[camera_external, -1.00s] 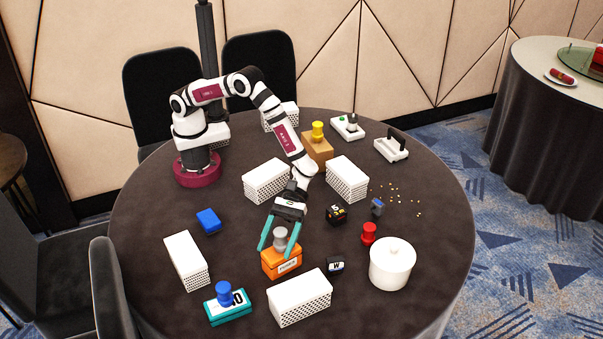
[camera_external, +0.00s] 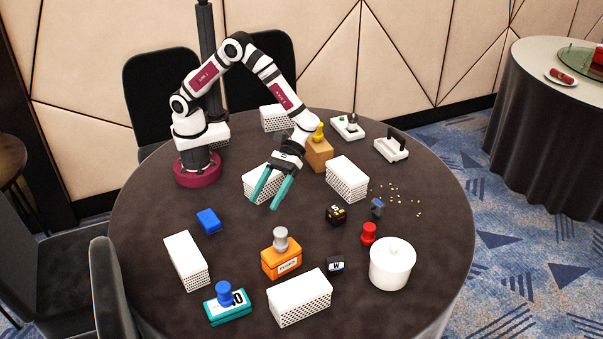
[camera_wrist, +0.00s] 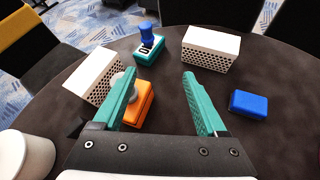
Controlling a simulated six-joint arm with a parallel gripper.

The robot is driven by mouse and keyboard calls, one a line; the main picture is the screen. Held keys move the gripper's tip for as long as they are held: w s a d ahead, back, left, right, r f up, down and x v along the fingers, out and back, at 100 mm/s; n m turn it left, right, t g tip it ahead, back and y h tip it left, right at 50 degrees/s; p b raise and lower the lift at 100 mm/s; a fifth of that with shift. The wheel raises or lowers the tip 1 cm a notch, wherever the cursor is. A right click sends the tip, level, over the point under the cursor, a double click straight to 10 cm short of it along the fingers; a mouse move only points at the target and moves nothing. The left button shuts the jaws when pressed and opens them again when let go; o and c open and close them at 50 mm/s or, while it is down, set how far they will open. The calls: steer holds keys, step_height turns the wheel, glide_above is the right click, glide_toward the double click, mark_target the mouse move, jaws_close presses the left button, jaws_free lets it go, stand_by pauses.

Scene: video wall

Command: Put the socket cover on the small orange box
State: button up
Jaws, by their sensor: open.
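The small orange box (camera_external: 281,263) stands on the round table with a label on its front. A grey knobbed piece (camera_external: 281,240), which may be the socket cover, sits upright on its top. My gripper (camera_external: 265,204) is open and empty, raised above the table behind the orange box and apart from it. In the wrist view the orange box (camera_wrist: 144,106) shows beside my left finger, which partly hides the grey piece (camera_wrist: 118,83). No other piece that is clearly a socket cover shows.
White perforated boxes (camera_external: 299,300) stand around the orange box. A teal box with a blue knob (camera_external: 227,307), a blue block (camera_external: 208,221), a small black block (camera_external: 335,264), a red knob (camera_external: 369,234) and a white lidded pot (camera_external: 392,266) are nearby. Dark table is bare between them.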

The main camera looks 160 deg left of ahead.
steer(key=s+d+r+m+g+y, duration=0.2)
steer(key=s+d+m+g, duration=0.1)
steer(key=s+d+m, duration=0.35)
steer(key=s+d+r+m+g+y, duration=0.1)
steer(key=s+d+r+m+g, duration=0.2)
steer(key=s+d+m+g, duration=0.25)
steer(key=s+a+m+y, duration=0.2)
steer(key=s+m+y, duration=0.2)
steer(key=s+m, duration=0.4)
steer(key=s+a+m+t+y, duration=0.1)
steer(key=s+a+m+y, duration=0.1)
steer(key=s+m+y, duration=0.3)
steer(key=s+m, duration=0.3)
steer(key=s, duration=0.1)
steer(key=shift+s+a, duration=0.25)
steer(key=shift+s, duration=0.15)
